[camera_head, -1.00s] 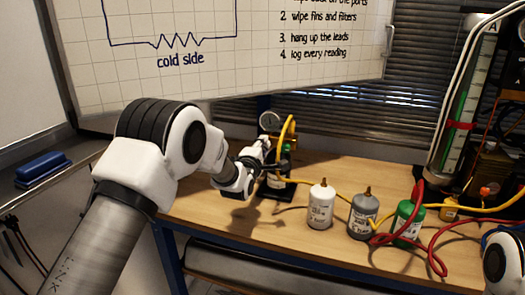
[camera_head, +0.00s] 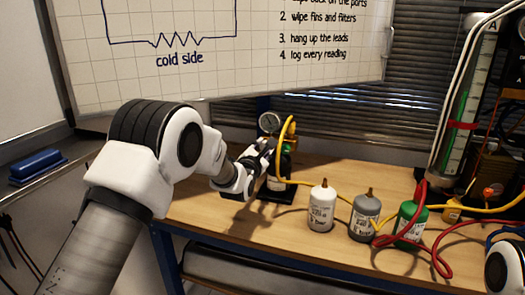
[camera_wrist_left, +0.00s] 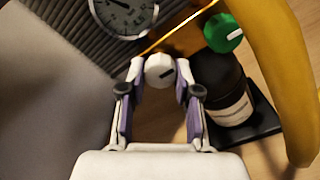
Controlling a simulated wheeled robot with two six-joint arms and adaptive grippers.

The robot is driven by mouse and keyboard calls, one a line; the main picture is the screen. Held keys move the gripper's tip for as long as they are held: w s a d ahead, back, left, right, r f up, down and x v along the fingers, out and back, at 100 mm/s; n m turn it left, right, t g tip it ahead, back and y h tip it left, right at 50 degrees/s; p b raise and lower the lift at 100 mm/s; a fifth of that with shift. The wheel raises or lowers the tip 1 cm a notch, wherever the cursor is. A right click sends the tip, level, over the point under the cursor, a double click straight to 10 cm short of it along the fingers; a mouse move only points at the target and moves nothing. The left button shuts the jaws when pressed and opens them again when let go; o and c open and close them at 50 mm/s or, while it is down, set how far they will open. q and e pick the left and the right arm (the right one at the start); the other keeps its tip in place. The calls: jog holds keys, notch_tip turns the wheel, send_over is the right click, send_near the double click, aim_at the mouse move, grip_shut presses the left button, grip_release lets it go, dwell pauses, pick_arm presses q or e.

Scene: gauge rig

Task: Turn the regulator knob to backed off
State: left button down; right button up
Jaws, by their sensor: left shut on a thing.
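The regulator knob (camera_wrist_left: 160,69) is a small pale knob with a dark pointer mark. In the left wrist view it sits between the two fingertips of my left gripper (camera_wrist_left: 157,80), which is shut on it. The pointer mark slants up to the right. A round gauge (camera_wrist_left: 127,10) is just above it, partly cut off by the frame. In the head view my left gripper (camera_head: 262,158) is at the regulator, beside the gauge (camera_head: 269,122); its fingers hide the knob there. My right gripper is out of view.
A green knob (camera_wrist_left: 222,32) tops a dark bottle (camera_wrist_left: 220,90) just right of the gripper. A thick yellow hose (camera_wrist_left: 275,70) curves close by. White (camera_head: 321,207), grey (camera_head: 364,215) and green (camera_head: 409,224) bottles stand on the bench to the right, with red hoses (camera_head: 440,235) around them.

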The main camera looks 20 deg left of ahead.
pick_arm(q)
jog(key=shift+f, duration=0.1)
dwell(0.5)
jog(key=c, duration=0.8)
grip_release()
jog(key=shift+d, duration=0.1)
jog(key=s, duration=1.2)
